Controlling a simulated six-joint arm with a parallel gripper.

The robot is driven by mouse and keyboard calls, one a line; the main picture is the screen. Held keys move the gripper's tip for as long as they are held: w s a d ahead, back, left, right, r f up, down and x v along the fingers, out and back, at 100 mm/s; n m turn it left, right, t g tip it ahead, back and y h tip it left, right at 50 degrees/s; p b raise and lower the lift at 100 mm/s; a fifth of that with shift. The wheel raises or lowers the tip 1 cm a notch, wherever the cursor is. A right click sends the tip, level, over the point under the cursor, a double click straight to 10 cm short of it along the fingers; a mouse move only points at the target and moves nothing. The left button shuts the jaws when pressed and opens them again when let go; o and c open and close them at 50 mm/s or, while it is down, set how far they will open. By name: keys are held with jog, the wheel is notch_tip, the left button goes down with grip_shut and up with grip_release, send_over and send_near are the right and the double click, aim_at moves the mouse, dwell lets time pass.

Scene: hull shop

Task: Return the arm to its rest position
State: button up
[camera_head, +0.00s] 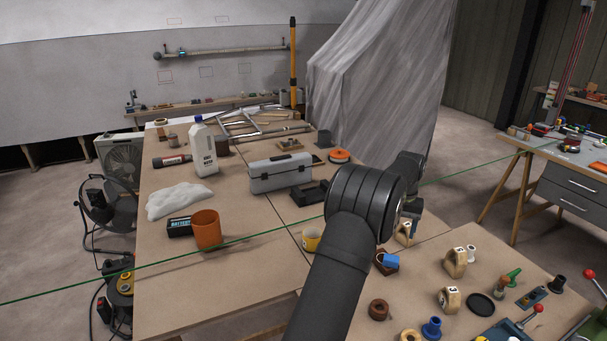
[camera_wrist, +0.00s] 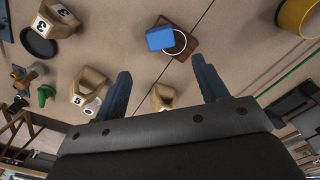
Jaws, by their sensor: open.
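My gripper (camera_wrist: 163,84) is open in the wrist view, with its two dark blue-grey fingers spread apart and nothing held between them. It hangs above the table, with a small wooden block (camera_wrist: 163,97) in view between the fingers. In the head view my dark arm rises from the bottom edge and bends over the table's middle. The gripper's fingers cannot be made out there, behind the arm.
A blue block on a brown base (camera_head: 384,268), numbered wooden blocks (camera_head: 449,300) and a black disc (camera_head: 481,304) lie right of my arm. A yellow mug (camera_head: 311,240), orange pot (camera_head: 207,231), grey toolbox (camera_head: 280,173) and white bottle (camera_head: 203,150) stand left. The table's front left is bare.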

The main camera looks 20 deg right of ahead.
aim_at(391, 259)
notch_tip(391, 259, down, 11)
jog(key=shift+f, duration=0.2)
notch_tip(391, 259, up, 2)
jog(key=shift+r, duration=1.05)
